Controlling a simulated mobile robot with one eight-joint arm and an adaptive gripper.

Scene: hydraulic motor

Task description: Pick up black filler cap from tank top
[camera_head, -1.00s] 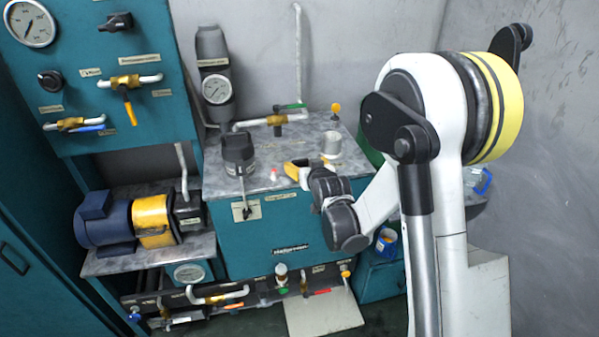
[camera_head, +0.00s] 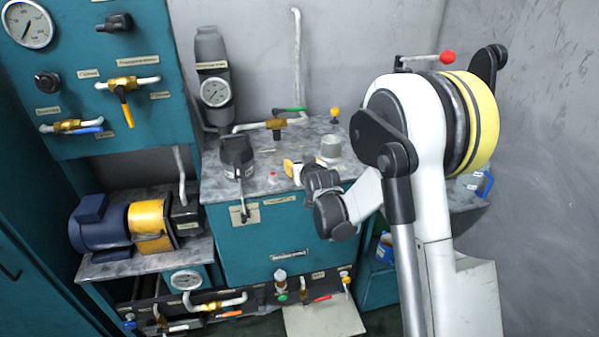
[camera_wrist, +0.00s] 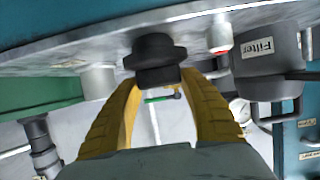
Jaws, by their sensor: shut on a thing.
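The black filler cap (camera_wrist: 155,58) is between the yellow fingertips of my gripper (camera_wrist: 160,80) in the wrist view, which looks tilted well over. The gripper is shut on the cap. The cap overlaps the grey tank top (camera_wrist: 60,66) in that view, and I cannot tell whether it is clear of the surface. In the head view my gripper (camera_head: 294,169) is at the front edge of the tank top (camera_head: 258,181). The cap cannot be made out there, hidden by the gripper.
A dark filter unit (camera_head: 238,156) stands left of my gripper, with its label readable in the wrist view (camera_wrist: 267,70). A grey cylinder (camera_head: 331,148) stands just behind on the right. Brass valve piping (camera_head: 274,123) and a yellow knob (camera_head: 335,113) are farther back.

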